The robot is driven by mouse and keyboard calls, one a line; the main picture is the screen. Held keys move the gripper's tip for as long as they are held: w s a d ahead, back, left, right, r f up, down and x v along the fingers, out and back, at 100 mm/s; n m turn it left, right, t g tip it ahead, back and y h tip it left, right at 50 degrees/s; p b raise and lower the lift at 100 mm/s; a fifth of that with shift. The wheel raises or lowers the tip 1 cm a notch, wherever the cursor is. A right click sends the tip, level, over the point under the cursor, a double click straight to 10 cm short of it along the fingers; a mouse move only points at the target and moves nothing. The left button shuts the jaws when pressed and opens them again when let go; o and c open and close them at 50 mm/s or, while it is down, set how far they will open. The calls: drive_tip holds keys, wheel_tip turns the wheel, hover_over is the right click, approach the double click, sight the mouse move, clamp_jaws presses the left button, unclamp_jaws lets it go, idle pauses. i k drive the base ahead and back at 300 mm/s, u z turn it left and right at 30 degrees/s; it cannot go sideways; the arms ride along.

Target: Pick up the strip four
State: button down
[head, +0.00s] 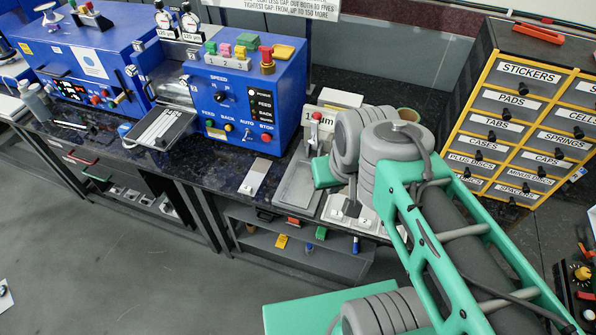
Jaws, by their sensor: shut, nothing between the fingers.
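My gripper (352,206) is partly in view below my bulky grey wrist, low over the bench's right part. Its grey fingers point down and look shut, with nothing seen between them. Just under it is a row of pale numbered places (338,212), and the marks 1 and 2 can be made out. My arm covers the right of this row. I cannot make out a strip marked four; it may be hidden behind my arm. I cannot tell whether the fingers touch anything.
A grey tray (297,186) lies left of the numbered places. A pale plate (255,177) lies farther left, before the blue roller machine (250,95). A labelled drawer cabinet (525,115) stands at the right. A shelf (300,252) with small items is below the bench.

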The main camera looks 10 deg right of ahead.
sight(251, 184)
drive_tip(key=u, duration=2.5)
drive_tip(key=i, duration=0.5)
drive_tip(key=u, duration=0.3)
